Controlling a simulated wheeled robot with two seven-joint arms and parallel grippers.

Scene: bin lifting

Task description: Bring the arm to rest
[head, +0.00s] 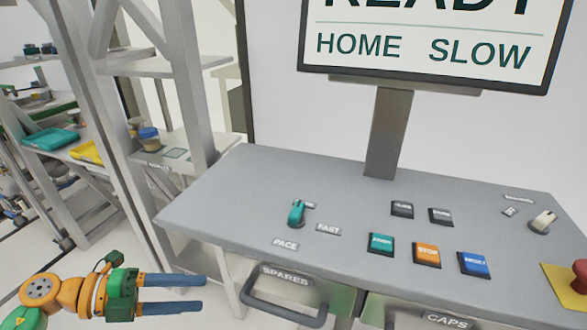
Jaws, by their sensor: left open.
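The grey control desk (240,190) fills the middle and right. A screen (424,45) above it shows a cut-off top word that looks like READY, then HOME and SLOW. A teal selector knob (296,214) stands near labels reading PACE and FAST. A teal button (380,245), an orange STOP button (427,254) and a blue button (474,264) sit in a row. My left gripper (202,293) is at the lower left, its two blue-grey fingers apart and empty, pointing right. It is left of the SPARES drawer and appears clear of the desk. My right gripper is out of view.
The SPARES drawer handle (284,308) juts from the desk front; a CAPS drawer (440,318) is beside it. Two dark buttons (421,212), a pale knob (543,222) and a red push-button (581,273) are on the desk. Shelving with a teal tray (48,139) stands left.

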